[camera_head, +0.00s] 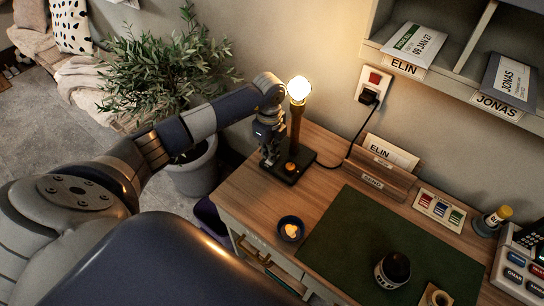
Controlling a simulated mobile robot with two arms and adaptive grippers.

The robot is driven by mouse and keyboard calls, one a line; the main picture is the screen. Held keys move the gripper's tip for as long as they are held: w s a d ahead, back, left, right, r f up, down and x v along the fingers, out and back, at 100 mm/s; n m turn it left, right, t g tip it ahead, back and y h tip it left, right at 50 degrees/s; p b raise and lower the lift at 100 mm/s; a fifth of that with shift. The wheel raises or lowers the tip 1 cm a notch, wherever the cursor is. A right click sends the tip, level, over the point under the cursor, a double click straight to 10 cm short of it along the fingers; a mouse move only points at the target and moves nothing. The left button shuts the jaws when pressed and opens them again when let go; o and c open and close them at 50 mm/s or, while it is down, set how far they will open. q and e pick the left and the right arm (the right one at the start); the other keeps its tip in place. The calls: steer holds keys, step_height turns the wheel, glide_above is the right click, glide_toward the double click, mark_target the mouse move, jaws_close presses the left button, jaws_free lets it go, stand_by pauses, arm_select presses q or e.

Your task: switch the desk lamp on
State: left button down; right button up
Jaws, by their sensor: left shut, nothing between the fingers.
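The desk lamp (296,125) stands upright at the back left of the wooden desk, with a brown post on a dark flat base. Its bulb (299,88) is lit and glows on the wall. An orange-lit round button (291,167) is on the base in front of the post. My left gripper (268,160) points down at the left edge of the lamp base, just left of the button; its fingers are shut with nothing in them. I cannot tell whether the fingertips touch the base. My right gripper is not in view.
A cord runs from the lamp to a wall socket (374,84) with a red switch. A letter holder (381,176), a small dark bowl (291,229), a green mat (350,240) and a dark jar (392,269) are on the desk. A potted plant (195,170) stands left of it.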

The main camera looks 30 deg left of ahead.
arm_select(q)
steer(key=shift+r+p, duration=1.9)
steer(key=shift+r, duration=0.8)
steer(key=shift+f, duration=0.1)
